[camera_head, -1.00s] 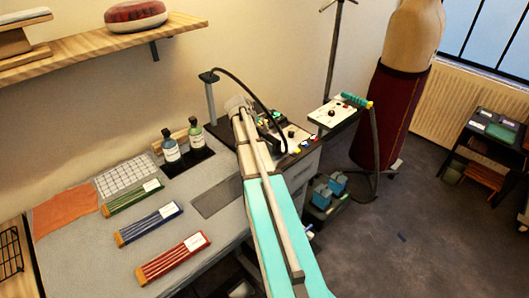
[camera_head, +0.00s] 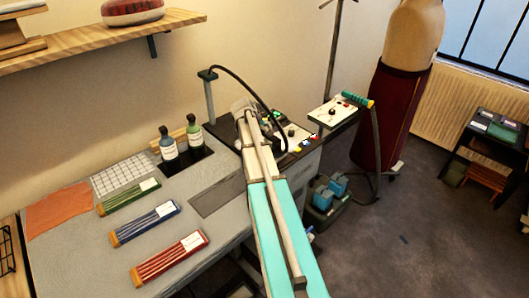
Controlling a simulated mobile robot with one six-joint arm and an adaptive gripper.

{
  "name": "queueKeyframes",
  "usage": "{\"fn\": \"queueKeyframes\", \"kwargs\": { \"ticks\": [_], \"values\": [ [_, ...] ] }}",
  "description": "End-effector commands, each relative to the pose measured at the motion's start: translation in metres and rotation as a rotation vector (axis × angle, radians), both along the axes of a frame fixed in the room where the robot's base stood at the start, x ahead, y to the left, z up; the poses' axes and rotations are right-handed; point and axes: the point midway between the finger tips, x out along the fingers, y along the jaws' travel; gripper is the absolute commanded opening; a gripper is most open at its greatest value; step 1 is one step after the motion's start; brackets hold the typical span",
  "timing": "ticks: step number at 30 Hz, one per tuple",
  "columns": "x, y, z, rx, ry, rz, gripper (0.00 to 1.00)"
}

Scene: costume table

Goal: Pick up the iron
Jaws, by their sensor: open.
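My gripper (camera_head: 243,107) is at the far end of my arm, over the back right part of the work table (camera_head: 225,232). The arm's end is small and seen from behind, so its fingertips are hard to make out. I see nothing held in it. I cannot clearly make out the iron. A dark cluster of equipment with coloured knobs (camera_head: 296,138) lies just right of my gripper, partly hidden by my arm. A black cable (camera_head: 262,98) arches over the gripper from a grey post (camera_head: 209,98) and comes down among this equipment.
Two bottles (camera_head: 168,148) stand left of my gripper. Striped packs (camera_head: 168,256) lie at the front left. A white panel (camera_head: 333,116) with a teal-handled tool (camera_head: 357,99) is to the right. A shelf (camera_head: 95,42) juts out above; a dress form (camera_head: 403,95) stands behind.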

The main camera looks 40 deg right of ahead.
Motion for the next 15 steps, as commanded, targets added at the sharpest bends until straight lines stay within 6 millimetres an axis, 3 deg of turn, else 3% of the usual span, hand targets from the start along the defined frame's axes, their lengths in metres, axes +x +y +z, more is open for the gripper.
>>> {"fn": "queueKeyframes", "kwargs": {
  "ticks": [15],
  "values": [
    [0.0005, -0.0041, -0.0066, 0.0, 0.001, 0.001, 0.83]
  ]
}}
